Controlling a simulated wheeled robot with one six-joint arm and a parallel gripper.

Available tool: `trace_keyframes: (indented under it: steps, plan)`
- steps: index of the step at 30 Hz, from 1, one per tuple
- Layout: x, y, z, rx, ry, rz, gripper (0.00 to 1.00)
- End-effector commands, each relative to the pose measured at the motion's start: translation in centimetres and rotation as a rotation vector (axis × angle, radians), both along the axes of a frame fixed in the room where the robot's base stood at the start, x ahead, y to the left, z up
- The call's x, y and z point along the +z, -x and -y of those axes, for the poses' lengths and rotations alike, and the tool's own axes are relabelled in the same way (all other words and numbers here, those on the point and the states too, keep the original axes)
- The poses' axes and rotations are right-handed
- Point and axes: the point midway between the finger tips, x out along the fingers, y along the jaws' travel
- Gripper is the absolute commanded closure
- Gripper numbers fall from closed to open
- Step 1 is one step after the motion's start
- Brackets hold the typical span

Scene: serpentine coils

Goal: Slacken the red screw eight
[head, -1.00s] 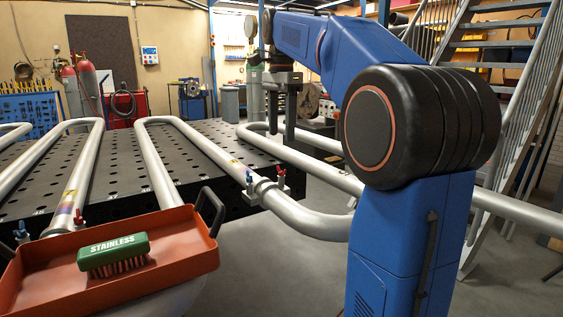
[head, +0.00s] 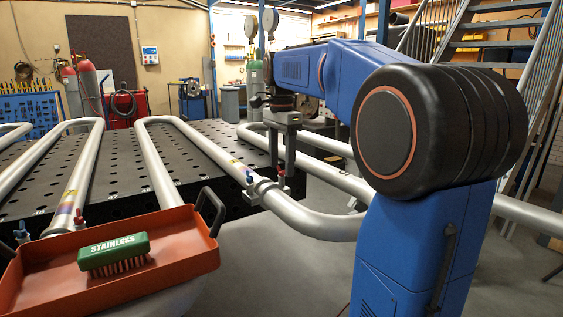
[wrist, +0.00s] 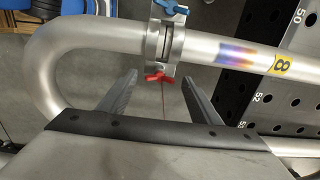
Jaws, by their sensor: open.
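The red screw (wrist: 158,77) is a small wing-shaped handle on a silver clamp (wrist: 167,42) around a bare metal pipe. A yellow tag reading 8 (wrist: 281,65) is on this pipe, beside a heat-tinted band. A blue screw (wrist: 172,7) is on the clamp's opposite side. In the head view the red screw (head: 281,173) and blue screw (head: 249,178) stand on the clamp (head: 265,187). My gripper (wrist: 160,76) is open, with one finger on each side of the red screw in the wrist view. Contact cannot be told. In the head view my gripper (head: 285,160) is beside the red screw.
A black perforated table (head: 115,180) carries the serpentine pipes (head: 215,155). An orange tray (head: 185,255) with a green brush (head: 113,252) is at the front left. Another red screw (head: 78,216) is behind the tray. Metal stairs (head: 490,60) stand at the right.

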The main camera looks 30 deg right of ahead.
Motion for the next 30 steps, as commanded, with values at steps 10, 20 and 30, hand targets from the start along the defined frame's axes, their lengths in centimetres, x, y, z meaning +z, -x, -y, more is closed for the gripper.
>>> trace_keyframes:
  steps: [10,20,30]
  plan:
    - [0.02,0.0,0.0,0.001,0.0,0.0,0.84]
    - [0.03,0.0,0.0,0.088,0.0,0.0,0.84]
    - [0.02,-0.01,0.0,0.364,0.0,0.0,0.84]
